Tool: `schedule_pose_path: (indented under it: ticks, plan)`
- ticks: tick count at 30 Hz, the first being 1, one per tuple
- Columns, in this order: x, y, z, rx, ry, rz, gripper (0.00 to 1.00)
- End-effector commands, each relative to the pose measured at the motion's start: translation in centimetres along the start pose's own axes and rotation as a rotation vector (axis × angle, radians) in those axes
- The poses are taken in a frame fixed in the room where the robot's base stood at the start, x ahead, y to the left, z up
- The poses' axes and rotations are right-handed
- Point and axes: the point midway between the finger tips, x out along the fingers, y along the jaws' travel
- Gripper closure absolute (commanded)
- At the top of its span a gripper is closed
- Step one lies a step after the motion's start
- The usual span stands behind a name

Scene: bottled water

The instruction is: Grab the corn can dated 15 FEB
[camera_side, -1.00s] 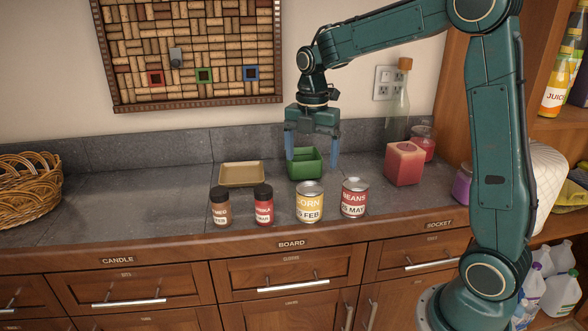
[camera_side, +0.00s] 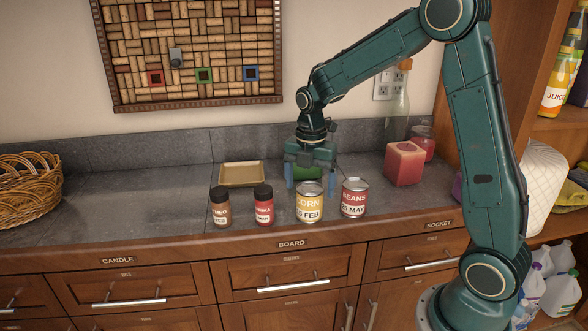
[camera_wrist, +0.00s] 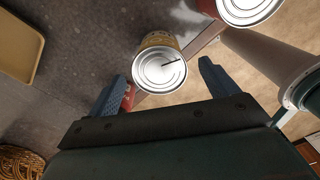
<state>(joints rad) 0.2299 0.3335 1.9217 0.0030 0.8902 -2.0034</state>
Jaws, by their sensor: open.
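The corn can (camera_side: 310,204) has a yellow label reading "CORN" and "FEB"; the first digit of its date is not clear to me. It stands upright near the counter's front edge. In the wrist view its silver lid (camera_wrist: 160,70) shows just beyond and between the fingers. My gripper (camera_side: 311,184) is open and empty, low over the counter behind the can. Its blue fingers also show in the wrist view (camera_wrist: 165,80). The red beans can (camera_side: 355,198), dated MAY, stands to the right; its lid (camera_wrist: 250,8) shows at the top of the wrist view.
Two dark-capped spice jars (camera_side: 221,208) and (camera_side: 263,206) stand left of the corn can. A pink candle (camera_side: 404,164) stands right.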

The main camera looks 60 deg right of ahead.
Motion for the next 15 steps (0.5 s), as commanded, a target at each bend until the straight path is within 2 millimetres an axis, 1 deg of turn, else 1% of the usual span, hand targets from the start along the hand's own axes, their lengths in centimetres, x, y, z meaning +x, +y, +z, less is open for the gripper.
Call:
schedule_pose_path:
  ticks: [1,3,6,9,15]
  plan:
    - [0.7,0.0,-0.1,0.0,0.002,-0.003,0.14]
    - [1.5,0.0,-0.1,0.0,0.002,-0.004,0.14]
    - [2.3,0.0,0.0,0.0,0.002,-0.002,0.14]
    - [2.7,0.0,0.0,0.0,0.001,0.0,0.14]
    - [2.7,0.0,0.0,0.0,0.001,0.0,0.14]
